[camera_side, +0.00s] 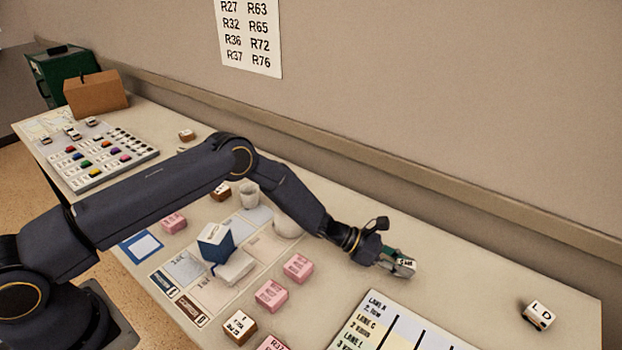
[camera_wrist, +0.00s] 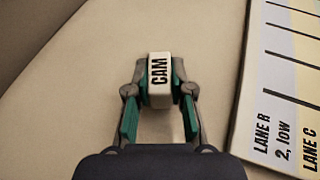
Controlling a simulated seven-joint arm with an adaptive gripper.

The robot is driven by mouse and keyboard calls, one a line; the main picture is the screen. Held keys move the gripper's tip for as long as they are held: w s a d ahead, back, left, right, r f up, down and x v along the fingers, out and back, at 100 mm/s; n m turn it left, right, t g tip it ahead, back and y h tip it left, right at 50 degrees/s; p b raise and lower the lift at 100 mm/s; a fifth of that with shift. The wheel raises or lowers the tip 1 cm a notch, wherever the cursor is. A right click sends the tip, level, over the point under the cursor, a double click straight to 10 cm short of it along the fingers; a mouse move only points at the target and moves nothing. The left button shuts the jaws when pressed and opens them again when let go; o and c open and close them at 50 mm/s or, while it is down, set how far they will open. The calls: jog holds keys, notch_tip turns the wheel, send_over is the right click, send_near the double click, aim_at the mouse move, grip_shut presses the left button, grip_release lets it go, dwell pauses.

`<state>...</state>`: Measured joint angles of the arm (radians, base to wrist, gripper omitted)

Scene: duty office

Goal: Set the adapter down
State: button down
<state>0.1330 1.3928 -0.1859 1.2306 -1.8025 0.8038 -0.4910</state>
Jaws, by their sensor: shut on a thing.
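The adapter seems to be the small white block (camera_wrist: 159,80) marked "CAM", between my gripper's fingertips. My gripper (camera_wrist: 159,92) is shut on it, with a green-lined finger on each side. In the side view my gripper (camera_side: 398,262) is low over the bare table, right of the pink blocks. The white block (camera_side: 405,264) shows at its tip there, partly hidden by the fingers. I cannot tell whether the block touches the table.
A lane board (camera_side: 385,325) lies close by, also at the right of the wrist view (camera_wrist: 285,80). A block marked "LD" (camera_side: 538,315) stands far right. Pink blocks (camera_side: 271,295) and a blue-and-white box (camera_side: 215,243) stand left.

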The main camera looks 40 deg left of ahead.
jog(key=shift+f, duration=0.2)
jog(key=c, duration=1)
grip_release()
